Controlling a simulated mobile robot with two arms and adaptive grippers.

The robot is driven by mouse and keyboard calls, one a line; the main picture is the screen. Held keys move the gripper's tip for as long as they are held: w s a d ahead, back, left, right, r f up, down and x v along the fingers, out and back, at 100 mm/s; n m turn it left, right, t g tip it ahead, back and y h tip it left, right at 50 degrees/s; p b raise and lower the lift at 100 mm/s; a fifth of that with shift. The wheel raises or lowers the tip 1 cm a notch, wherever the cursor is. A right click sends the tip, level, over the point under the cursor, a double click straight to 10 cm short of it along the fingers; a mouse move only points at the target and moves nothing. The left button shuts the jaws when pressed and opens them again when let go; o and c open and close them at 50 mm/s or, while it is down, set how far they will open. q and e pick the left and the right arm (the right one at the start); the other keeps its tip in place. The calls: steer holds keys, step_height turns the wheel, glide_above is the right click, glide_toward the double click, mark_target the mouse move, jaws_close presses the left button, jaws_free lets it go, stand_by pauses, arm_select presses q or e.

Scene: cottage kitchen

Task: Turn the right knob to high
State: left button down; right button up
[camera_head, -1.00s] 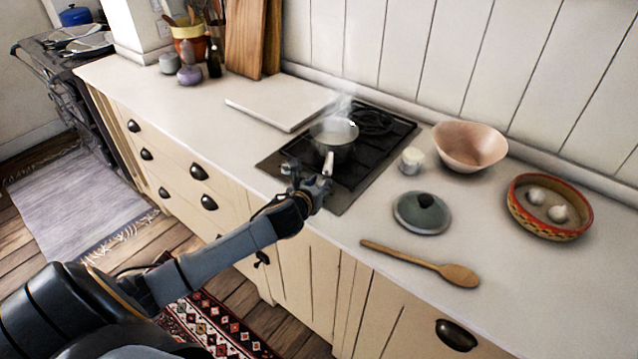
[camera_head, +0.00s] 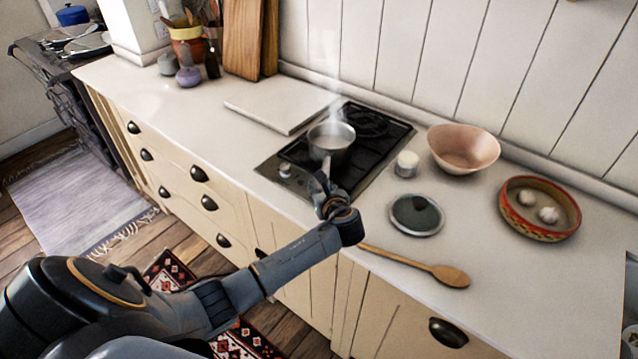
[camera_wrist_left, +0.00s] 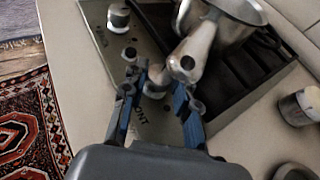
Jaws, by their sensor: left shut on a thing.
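The hob (camera_head: 350,188) is a dark panel with a steel front strip, set in the counter. The right knob (camera_wrist_left: 155,88) is a small round metal knob on that strip, hidden behind my gripper in the head view. My left gripper (camera_head: 322,190) is over the front strip; in the left wrist view its blue-edged fingers (camera_wrist_left: 160,100) are on either side of the right knob, shut on it. The left knob (camera_head: 285,169) stands free, further left. A steaming saucepan (camera_head: 331,138) sits on the hob, its handle (camera_wrist_left: 190,55) pointing out over the right knob. My right gripper is out of view.
Right of the hob are a white-topped jar (camera_head: 406,164), a lid (camera_head: 416,215), a pink bowl (camera_head: 464,148), a dish with garlic (camera_head: 540,230) and a wooden spoon (camera_head: 440,272). A white board (camera_head: 270,105) lies left. The saucepan handle is close to my fingers.

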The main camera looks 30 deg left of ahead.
arm_select(q)
steer(key=n+g+y, duration=0.2)
steer(key=n+g, duration=0.1)
steer(key=shift+w+d, duration=0.2)
steer(key=shift+w, duration=0.1)
steer(key=shift+w+f+n+g+y+b, duration=0.15)
steer(key=shift+n+g+y+b, duration=0.25)
steer(key=shift+n+g+b, duration=0.45)
steer(key=n+g+b, duration=0.1)
steer(key=g+b, duration=0.1)
steer(key=b, duration=0.1)
steer(key=n+g+b, duration=0.2)
steer(key=b, duration=0.1)
steer(key=n+g+b, duration=0.2)
steer(key=b, duration=0.1)
steer(key=shift+w+f+n+g+y+b, duration=0.1)
steer(key=shift+w+n+g+y+b, duration=0.15)
steer(key=shift+w+y+b, duration=0.1)
steer(key=shift+r+n+g+b, duration=0.2)
steer(key=shift+n+g+b, duration=0.2)
steer(key=shift+b, duration=0.55)
steer(key=c, duration=1)
jaws_free()
